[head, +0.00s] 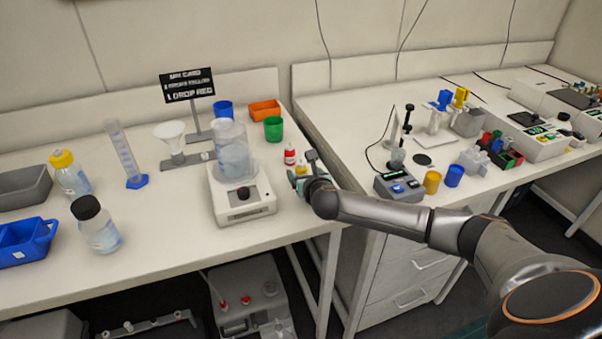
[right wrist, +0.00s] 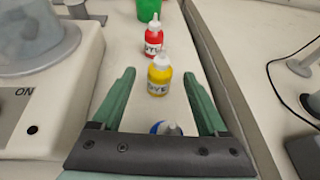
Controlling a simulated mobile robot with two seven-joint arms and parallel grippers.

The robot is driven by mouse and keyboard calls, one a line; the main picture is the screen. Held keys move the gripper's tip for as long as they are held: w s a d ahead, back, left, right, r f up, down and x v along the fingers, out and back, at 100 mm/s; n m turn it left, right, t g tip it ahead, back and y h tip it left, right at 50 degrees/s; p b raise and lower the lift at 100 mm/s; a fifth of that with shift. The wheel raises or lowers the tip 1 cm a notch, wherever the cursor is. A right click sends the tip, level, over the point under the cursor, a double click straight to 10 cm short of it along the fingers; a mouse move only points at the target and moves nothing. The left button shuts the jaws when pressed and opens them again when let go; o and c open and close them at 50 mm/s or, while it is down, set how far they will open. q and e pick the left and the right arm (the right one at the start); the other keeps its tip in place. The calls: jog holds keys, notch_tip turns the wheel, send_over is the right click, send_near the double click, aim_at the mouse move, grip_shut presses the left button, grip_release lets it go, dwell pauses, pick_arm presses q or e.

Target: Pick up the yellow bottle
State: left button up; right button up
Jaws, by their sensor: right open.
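The yellow bottle (right wrist: 159,80) is a small dye bottle with a white nozzle cap and a dark-lettered label, upright on the bench. In the head view a bit of yellow (head: 300,169) shows just behind my right gripper (head: 297,180). In the right wrist view the green fingers of my right gripper (right wrist: 158,76) are spread apart, with the yellow bottle at about the level of their tips, in the gap. I cannot tell the depth between them. A blue bottle (right wrist: 160,128), mostly hidden, shows nearer the palm. My left gripper is not in view.
A red dye bottle (right wrist: 153,40) stands just behind the yellow one, with a green cup (head: 273,129) beyond. A stirrer plate (head: 243,208) with a beaker (head: 234,150) stands close on the left. The bench edge and a second bench (head: 345,115) lie on the right.

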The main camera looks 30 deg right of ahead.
jog(key=shift+w+d+f, duration=0.15)
jog(key=shift+w+f, duration=0.05)
jog(key=shift+w, duration=0.3)
grip_shut()
dwell(0.3)
